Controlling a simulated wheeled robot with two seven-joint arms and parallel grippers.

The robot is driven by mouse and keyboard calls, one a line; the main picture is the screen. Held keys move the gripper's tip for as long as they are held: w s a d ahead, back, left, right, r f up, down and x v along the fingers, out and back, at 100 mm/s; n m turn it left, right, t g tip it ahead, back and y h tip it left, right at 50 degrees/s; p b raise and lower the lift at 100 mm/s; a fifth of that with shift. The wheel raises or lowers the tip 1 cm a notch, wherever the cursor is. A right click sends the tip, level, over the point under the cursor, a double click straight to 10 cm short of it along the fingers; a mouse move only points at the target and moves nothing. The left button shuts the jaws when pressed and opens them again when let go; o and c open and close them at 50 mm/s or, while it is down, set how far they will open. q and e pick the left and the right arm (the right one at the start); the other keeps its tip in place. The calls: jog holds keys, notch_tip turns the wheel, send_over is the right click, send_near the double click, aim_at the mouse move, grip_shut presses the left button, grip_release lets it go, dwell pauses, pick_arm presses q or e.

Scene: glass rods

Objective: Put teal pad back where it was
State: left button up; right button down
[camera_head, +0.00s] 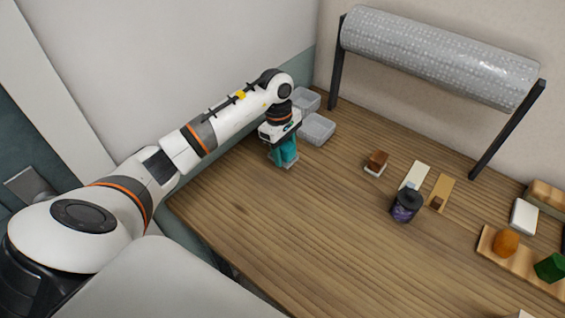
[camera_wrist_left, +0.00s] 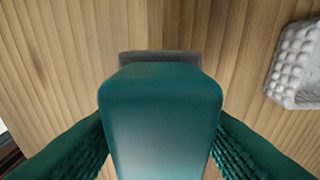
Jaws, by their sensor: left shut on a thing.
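The teal pad (camera_head: 288,152) is at the back left of the wooden table, below my left gripper (camera_head: 283,143). In the left wrist view the teal pad (camera_wrist_left: 160,115) fills the middle as a rounded block, with a ribbed finger on each side. My left gripper (camera_wrist_left: 162,140) is shut on it. A grey edge (camera_wrist_left: 160,56) shows just beyond the pad's far end. I cannot tell whether the pad touches what is under it. My right gripper is not in view.
Clear containers (camera_head: 317,129) stand close to the right of my left gripper. A large roll (camera_head: 435,55) on dark posts spans the back. A dark jar (camera_head: 405,207), a brown block (camera_head: 377,160) and a wooden board (camera_head: 492,243) lie right. The table's front middle is clear.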

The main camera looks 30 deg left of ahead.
aim_at(286, 174)
pick_arm(q)
jog(key=shift+f, duration=0.9)
notch_tip(286, 174, down, 4)
jog(key=shift+f+p, duration=0.1)
jog(key=shift+p, duration=0.5)
jog(key=shift+f, duration=0.1)
jog(key=o, duration=0.9)
jog(key=shift+o, duration=0.2)
